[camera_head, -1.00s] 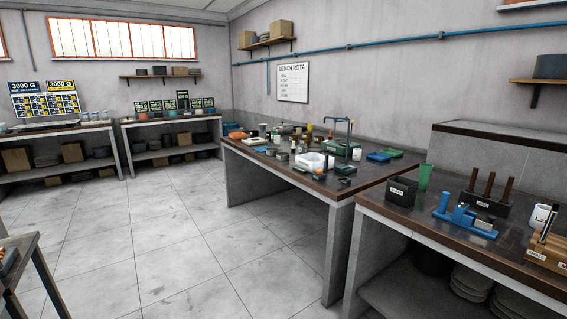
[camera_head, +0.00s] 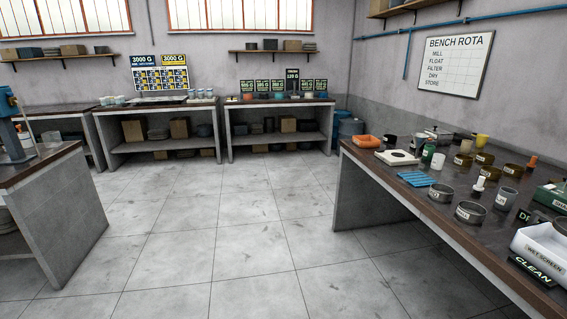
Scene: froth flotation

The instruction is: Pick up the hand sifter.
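I cannot tell for sure which thing is the hand sifter. Several round, shallow, sieve-like vessels stand on the dark bench top at the right. A grey one (camera_head: 471,212) and a smaller grey one (camera_head: 441,193) are near the bench's front edge, both with pale labels. A brown one (camera_head: 513,172) and another brown one (camera_head: 485,158) stand farther back. A white tub (camera_head: 540,258) marked wet screen is at the lower right, cut by the picture edge, with a round grey thing in it. Neither of my grippers is in view.
The right bench (camera_head: 400,205) also holds an orange tray (camera_head: 367,141), a blue ribbed mat (camera_head: 417,179) and a green bottle (camera_head: 429,152). Another bench (camera_head: 50,160) stands at the left. Shelved tables line the back wall. The tiled floor (camera_head: 220,230) between is clear.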

